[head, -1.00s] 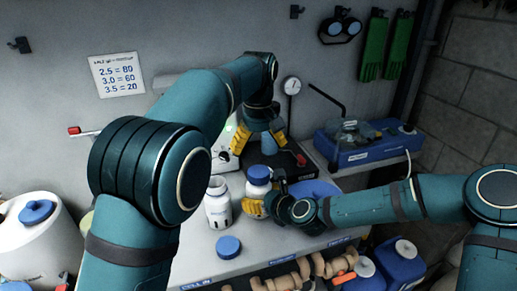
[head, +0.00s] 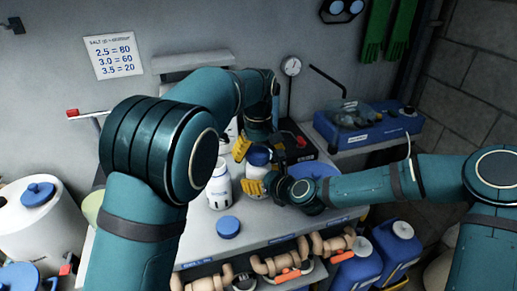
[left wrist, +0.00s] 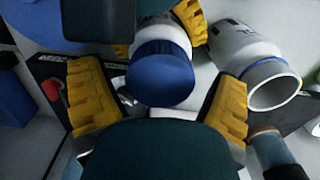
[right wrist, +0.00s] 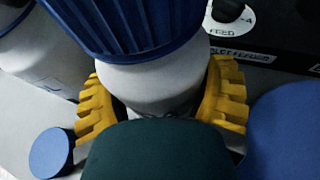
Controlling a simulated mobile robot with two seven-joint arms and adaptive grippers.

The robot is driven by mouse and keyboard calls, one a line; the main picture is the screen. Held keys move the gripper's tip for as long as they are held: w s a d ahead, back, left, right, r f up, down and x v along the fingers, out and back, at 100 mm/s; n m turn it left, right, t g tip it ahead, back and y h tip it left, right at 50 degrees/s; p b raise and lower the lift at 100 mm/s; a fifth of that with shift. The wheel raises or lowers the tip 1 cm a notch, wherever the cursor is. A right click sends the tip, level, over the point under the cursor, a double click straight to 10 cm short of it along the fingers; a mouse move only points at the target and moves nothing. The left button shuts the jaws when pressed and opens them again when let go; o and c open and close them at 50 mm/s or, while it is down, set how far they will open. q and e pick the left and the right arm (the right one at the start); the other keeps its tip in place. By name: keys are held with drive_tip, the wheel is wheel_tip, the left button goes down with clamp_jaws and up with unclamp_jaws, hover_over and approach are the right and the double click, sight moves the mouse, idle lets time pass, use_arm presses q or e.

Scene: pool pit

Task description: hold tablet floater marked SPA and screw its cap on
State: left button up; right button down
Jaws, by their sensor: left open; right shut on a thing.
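A white floater body (right wrist: 155,88) with a ribbed blue cap (head: 258,156) on top stands upright on the counter. My right gripper (head: 256,187) is shut around its body below the cap. No SPA marking is legible. I cannot tell how far the cap is threaded. My left gripper (left wrist: 160,78) is open above the floater, its yellow fingers apart on either side of the blue cap. In the head view, one left finger shows left of the cap and the other is hidden. A second white bottle (head: 219,188), open at the mouth, stands just left of the held one.
A loose blue cap (head: 228,227) lies on the counter in front of the open bottle. A blue dish (head: 316,170) is right of the floater. A dark device (head: 292,147) stands behind. Pipes and valves (head: 280,262) run below the counter's front edge.

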use_arm(q)
drive_tip(key=shift+c, duration=0.3)
drive_tip(key=c, duration=1.2)
drive_tip(key=m, duration=0.3)
drive_tip(key=o, duration=1.3)
drive_tip(key=shift+r, duration=2.3)
